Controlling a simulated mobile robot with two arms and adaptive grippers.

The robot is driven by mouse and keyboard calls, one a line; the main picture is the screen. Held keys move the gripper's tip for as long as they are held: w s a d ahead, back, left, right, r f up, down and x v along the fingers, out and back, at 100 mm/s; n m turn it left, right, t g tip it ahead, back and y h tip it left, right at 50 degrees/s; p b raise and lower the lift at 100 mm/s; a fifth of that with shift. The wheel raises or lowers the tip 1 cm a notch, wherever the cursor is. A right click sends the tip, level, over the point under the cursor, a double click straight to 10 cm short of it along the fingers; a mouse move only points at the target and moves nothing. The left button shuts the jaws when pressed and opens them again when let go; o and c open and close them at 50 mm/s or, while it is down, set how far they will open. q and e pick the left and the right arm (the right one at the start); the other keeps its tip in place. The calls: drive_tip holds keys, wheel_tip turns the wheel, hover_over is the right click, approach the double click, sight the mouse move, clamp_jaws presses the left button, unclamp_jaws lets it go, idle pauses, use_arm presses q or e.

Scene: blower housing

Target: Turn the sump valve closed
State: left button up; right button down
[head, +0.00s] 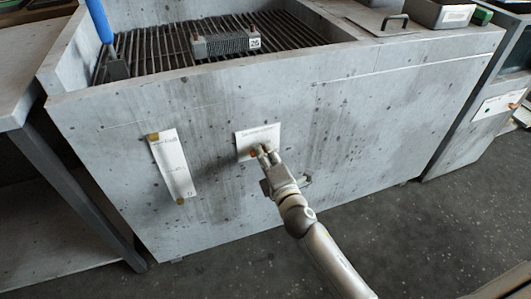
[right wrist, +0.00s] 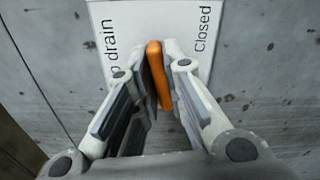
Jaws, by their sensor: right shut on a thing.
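The sump valve shows as an orange handle (right wrist: 158,76) in the right wrist view, in front of a white label plate (right wrist: 128,22). The plate reads "p drain" on the left and "Closed" on the right; the rest of its text is hidden or out of frame. In the head view the plate (head: 270,134) is on the front wall of the grey housing (head: 350,130), and only a small red-orange bit of the handle (head: 253,153) shows. My right gripper (head: 265,152) is shut on the handle, with a finger on each side. My left gripper is not in view.
A paper tag (head: 173,165) hangs on the wall to the left. A finned block marked 26 (head: 222,46) lies on the grate (head: 160,53), near a blue-handled tool (head: 101,22). A bench (head: 22,75) stands at left. The floor in front is clear.

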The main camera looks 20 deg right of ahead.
drive_tip(key=shift+m, duration=1.2)
drive_tip(key=c, duration=1.5)
unclamp_jaws()
drive_tip(key=shift+s+f, duration=0.1)
drive_tip(key=s, duration=1.1)
drive_tip(key=shift+s+d, duration=0.25)
drive_tip(key=shift+s, duration=0.15)
